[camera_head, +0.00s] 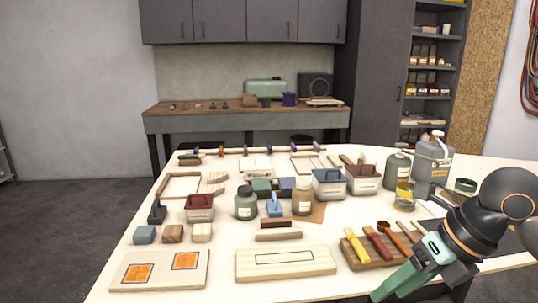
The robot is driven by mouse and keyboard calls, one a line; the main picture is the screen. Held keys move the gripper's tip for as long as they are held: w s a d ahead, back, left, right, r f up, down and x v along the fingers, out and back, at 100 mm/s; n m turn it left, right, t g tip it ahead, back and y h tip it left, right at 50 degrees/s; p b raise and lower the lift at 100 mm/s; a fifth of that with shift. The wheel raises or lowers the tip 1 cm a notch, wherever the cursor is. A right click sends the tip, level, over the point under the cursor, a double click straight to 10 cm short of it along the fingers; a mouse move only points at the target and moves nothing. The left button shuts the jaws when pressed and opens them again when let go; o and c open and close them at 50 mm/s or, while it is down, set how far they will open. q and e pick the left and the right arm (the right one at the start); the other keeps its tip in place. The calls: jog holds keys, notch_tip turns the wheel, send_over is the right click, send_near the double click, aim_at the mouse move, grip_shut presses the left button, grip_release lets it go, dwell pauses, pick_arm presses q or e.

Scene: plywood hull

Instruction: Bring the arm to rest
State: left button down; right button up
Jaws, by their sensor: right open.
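My right arm comes in from the right, over the near right corner of the pale table (330,213). Its gripper (392,288) points down and to the left, with green and dark parts, and is open. I see nothing held between its fingers. It overlaps the right side of a brown wooden board (358,257) in the picture; whether it touches cannot be told. A yellow-handled tool (356,246) and a red-handled tool (377,244) lie on that board. My left gripper is not in view.
A light board with a marked rectangle (285,263) lies left of the gripper. Jars, tins and blocks crowd the table's middle. A green canister (397,167) and a grey canister (432,160) stand at the right. A workbench (247,118) stands behind.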

jog(key=s+a+r+m+g+y+p, duration=0.1)
jog(key=a+r+m+y+p, duration=0.1)
jog(key=a+y, duration=0.6)
jog(key=s+a+r+m+y+p, duration=0.2)
jog(key=a+r+y, duration=0.1)
jog(key=a+y, duration=0.5)
jog(key=w+d+f+m+t+h+p, duration=0.3)
jog(key=f+m+t+h, duration=0.4)
jog(key=m, duration=0.6)
jog(key=w+d+f+m+t+h, duration=0.3)
jog(key=d+f+m+t+h, duration=0.2)
jog(key=f+m+t, duration=0.6)
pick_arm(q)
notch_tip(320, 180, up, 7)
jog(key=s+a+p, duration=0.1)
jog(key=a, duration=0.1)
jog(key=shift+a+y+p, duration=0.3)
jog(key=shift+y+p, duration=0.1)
pick_arm(e)
jog(key=s+d+f+m+g+h, duration=0.3)
jog(key=s+f+m+g+h, duration=0.3)
jog(key=s+f, duration=1)
jog(key=f+m+g, duration=0.1)
jog(key=m+g, duration=0.2)
jog(key=g, duration=0.1)
jog(key=shift+d+f, duration=0.2)
jog(key=shift+f, duration=0.2)
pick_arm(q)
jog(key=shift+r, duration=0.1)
